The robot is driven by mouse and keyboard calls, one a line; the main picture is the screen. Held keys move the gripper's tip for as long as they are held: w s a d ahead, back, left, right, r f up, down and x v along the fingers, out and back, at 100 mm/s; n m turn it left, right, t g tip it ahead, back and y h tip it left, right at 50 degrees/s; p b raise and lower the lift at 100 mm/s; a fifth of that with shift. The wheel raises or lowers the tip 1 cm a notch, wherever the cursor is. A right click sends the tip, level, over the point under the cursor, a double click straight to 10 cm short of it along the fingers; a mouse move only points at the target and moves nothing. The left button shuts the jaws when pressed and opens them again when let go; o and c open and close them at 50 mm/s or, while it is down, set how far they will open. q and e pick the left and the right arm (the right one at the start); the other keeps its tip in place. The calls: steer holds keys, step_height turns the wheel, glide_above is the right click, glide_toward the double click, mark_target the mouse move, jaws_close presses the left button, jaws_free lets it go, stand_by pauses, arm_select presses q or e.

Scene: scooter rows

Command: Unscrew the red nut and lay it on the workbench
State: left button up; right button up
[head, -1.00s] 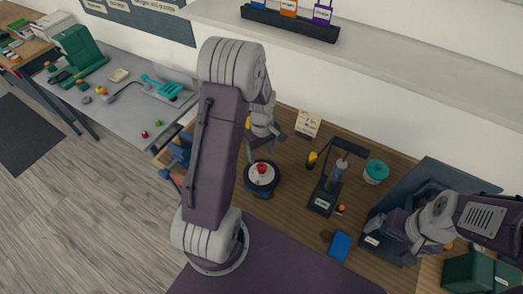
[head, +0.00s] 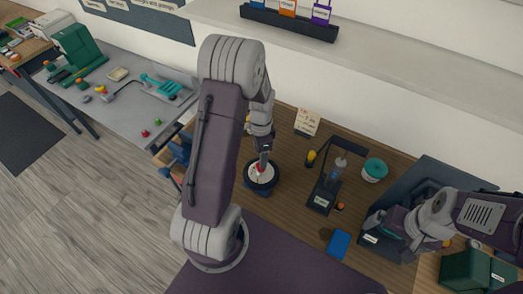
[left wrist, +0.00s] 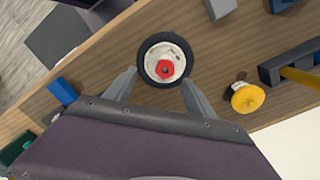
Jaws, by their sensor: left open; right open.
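The red nut (head: 259,170) sits in the middle of a small wheel with a pale hub and black tyre (head: 263,186), which lies flat on a dark stand on the wooden workbench (head: 290,205). In the left wrist view the nut (left wrist: 165,69) shows clearly on the hub. My left gripper (head: 263,163) points down just over the wheel and partly hides the nut. Its fingers (left wrist: 158,82) are open and empty, spread either side of the nut's line. My right gripper (head: 388,226) is open and apart from the wheel, by the dark bin at the right.
A dark lamp-like frame (head: 325,185), a yellow-topped item (head: 311,158), a teal-lidded tub (head: 374,170) and a blue block (head: 339,244) stand right of the wheel. A note card (head: 306,122) stands behind. Bare wood lies between wheel and blue block.

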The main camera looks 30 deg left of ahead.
arm_select(q)
steer(key=m, duration=0.4)
steer(key=shift+m+b, duration=0.3)
steer(key=m+b, duration=0.1)
steer(key=m, duration=0.5)
steer(key=shift+m+t, duration=0.3)
steer(key=shift+m, duration=0.2)
steer(key=f, duration=0.6)
steer(key=w+f, duration=0.1)
steer(key=f, duration=0.1)
steer(key=shift+f, duration=0.4)
